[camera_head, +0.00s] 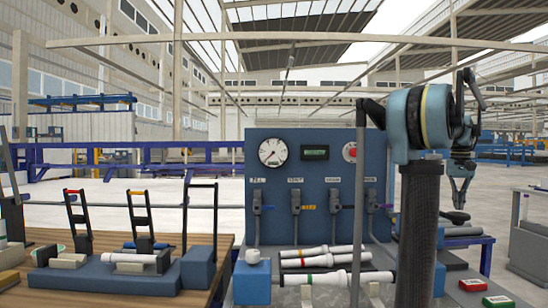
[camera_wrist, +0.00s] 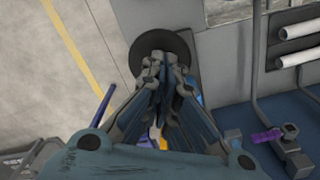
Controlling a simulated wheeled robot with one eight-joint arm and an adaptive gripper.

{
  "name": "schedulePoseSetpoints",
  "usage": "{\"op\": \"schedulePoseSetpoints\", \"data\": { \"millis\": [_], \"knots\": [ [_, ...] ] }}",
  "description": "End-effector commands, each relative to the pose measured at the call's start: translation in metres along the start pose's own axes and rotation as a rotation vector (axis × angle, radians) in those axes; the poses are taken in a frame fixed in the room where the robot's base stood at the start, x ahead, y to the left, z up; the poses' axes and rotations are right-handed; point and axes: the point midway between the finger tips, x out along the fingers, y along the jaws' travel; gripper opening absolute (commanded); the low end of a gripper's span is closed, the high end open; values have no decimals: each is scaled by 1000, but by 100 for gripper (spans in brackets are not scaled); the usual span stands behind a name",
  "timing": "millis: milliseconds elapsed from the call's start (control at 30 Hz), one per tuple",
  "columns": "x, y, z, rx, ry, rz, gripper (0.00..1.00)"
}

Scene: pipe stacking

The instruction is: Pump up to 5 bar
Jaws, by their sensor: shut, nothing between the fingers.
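A blue test panel (camera_head: 312,225) stands in the middle of the head view. It carries a round white dial gauge (camera_head: 273,152) with a red needle; its value is too small to read. A small green digital display (camera_head: 315,152) and a red button (camera_head: 350,152) sit beside it. Several valve levers (camera_head: 295,200) run in a row below. My gripper (camera_head: 458,207) is at the right of the panel, pointing down, with its fingers together and empty. In the wrist view my gripper (camera_wrist: 165,70) is over a dark round disc (camera_wrist: 151,44); contact cannot be told.
White pipes (camera_head: 318,262) lie on the bench before the panel. A wooden table (camera_head: 75,240) with a blue fixture (camera_head: 105,278) is at left. Small red and green boxes (camera_head: 473,285) lie at lower right. My arm hides the panel's right side. In the wrist view, open floor (camera_wrist: 45,75) is at left.

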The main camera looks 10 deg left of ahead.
Motion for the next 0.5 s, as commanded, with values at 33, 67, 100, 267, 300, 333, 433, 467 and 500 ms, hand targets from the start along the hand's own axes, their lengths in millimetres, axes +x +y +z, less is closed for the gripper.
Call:
{"op": "schedulePoseSetpoints", "data": {
  "millis": [33, 67, 100, 267, 300, 333, 433, 467, 500],
  "knots": [
    [2, 0, 0, 0, 0, 0, 0],
    [3, 0, 0, 0, 0, 0, 0],
    [5, 0, 0, 0, 0, 0, 0],
    [17, -1, -1, 0, 0, 0, 0],
    [20, -1, -2, 0, 0, 0, 0],
    [22, -1, -2, 0, 0, 0, 0],
    [29, -1, -2, 0, 0, 0, 0],
    [31, -1, -2, 0, 0, 0, 0],
    [34, -1, -2, 0, 0, 0, 0]
  ]
}}
